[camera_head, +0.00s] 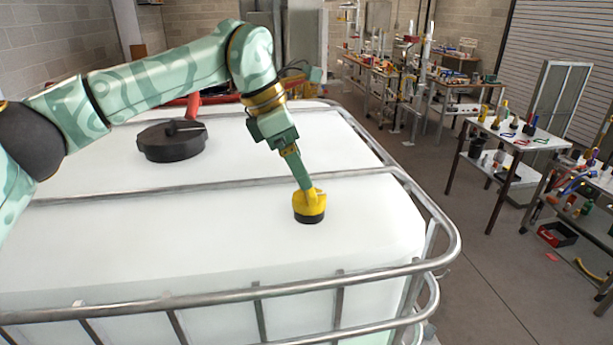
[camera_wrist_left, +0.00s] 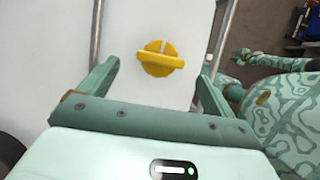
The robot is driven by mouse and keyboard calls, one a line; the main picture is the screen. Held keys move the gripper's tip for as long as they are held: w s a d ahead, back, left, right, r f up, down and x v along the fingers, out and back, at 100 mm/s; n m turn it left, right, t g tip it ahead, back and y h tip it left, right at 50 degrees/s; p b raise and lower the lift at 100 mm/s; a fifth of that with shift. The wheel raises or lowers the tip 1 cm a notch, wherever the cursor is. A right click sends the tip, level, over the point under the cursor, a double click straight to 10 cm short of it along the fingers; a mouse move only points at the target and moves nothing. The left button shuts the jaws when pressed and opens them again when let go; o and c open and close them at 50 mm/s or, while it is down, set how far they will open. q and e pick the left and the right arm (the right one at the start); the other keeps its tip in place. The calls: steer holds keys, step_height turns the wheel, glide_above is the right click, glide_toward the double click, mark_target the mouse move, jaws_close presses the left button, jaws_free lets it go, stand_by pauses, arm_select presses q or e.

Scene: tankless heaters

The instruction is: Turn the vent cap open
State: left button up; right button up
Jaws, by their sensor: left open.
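The vent cap (camera_head: 310,208) is a round yellow cap on a dark base, on top of the white tank (camera_head: 235,235). In the left wrist view the yellow vent cap (camera_wrist_left: 160,58) has a raised bar running almost straight across, with a pale line on its far side. My left gripper (camera_head: 304,186) points down at the cap and overlaps its upper edge in the head view. In the wrist view its two fingers (camera_wrist_left: 160,66) are spread wide, one each side of the cap, with gaps between. The head view does not show clearly whether they touch.
A metal tube frame (camera_head: 200,301) surrounds the tank top, and a bar (camera_head: 225,184) crosses it behind the cap. A large black lid (camera_head: 172,143) sits further back left. Tables with tools (camera_head: 517,133) stand to the right, beyond open floor.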

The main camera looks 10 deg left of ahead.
mark_target(304, 196)
arm_select(q)
steer(key=x, duration=0.4)
steer(key=shift+s+p, duration=0.1)
steer(key=shift+p, duration=0.2)
steer(key=shift+d+f, duration=0.2)
steer(key=shift+f, duration=0.15)
arm_select(e)
steer(key=shift+w+r, duration=0.4)
steer(key=shift+r, duration=0.1)
steer(key=shift+a, duration=0.1)
arm_select(q)
steer(key=c, duration=1)
arm_select(e)
steer(key=shift+f, duration=0.15)
